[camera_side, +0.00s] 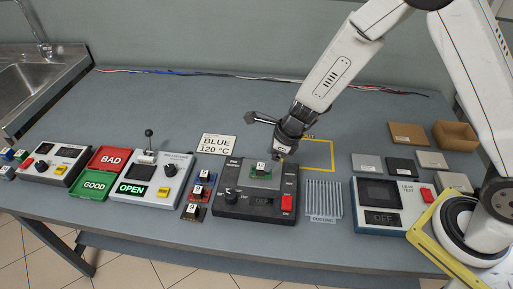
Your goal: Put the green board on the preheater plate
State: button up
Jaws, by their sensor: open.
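The green board (264,174), with a small white labelled part on it, appears to lie on the light plate on top of the dark heater unit (240,207). My gripper (281,156) is open, just behind and to the right of the board, pointing down. Its fingertips are small and dark here; I see no board held, and whether they touch the board cannot be told.
Several small boards (197,193) stand left of the heater. A ribbed cooling rack (324,199) and a leak tester (380,193) are at the right. A sign (216,144) reads BLUE 120 °C. An OPEN-lit unit (150,180) and red BAD tray (111,158) are left.

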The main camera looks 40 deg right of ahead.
jog(key=v, duration=0.8)
dwell(0.7)
jog(key=s+d+r+n+h, duration=0.1)
jog(key=s+d+n, duration=0.3)
jog(key=n, duration=0.9)
jog(key=s+d+r+n+h, duration=0.2)
jog(key=s+d+n, duration=0.2)
jog(key=s+n, duration=0.5)
jog(key=shift+d+r+n+g, duration=0.3)
jog(key=shift+r+n, duration=0.1)
jog(key=shift+n, duration=2.1)
jog(key=shift+o, duration=0.3)
